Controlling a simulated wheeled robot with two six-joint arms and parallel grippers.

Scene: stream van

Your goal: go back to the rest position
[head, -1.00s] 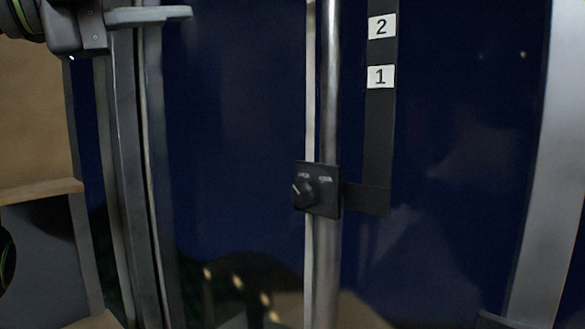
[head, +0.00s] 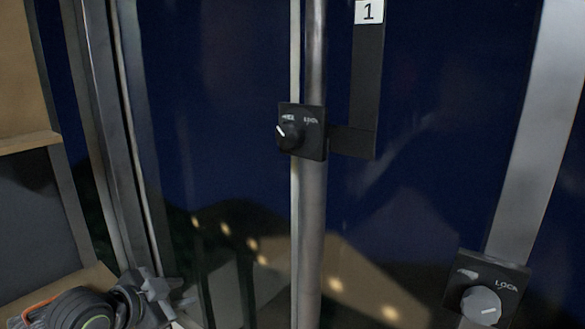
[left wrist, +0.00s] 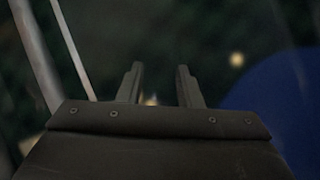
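My left gripper (head: 172,298) is low at the left of the head view, in front of the dark blue panel and beside the grey upright frame. In the left wrist view my left gripper (left wrist: 158,85) shows two fingers standing apart with nothing between them. The background beyond the fingers is dark and blurred, with a few light spots. My right gripper is in neither view.
A black knob box (head: 302,132) sits on a vertical metal pole (head: 312,215). A second knob box (head: 487,289) marked LOCK is at lower right. A label "1" (head: 369,11) is at the top. A wooden shelf edge (head: 28,142) is at left.

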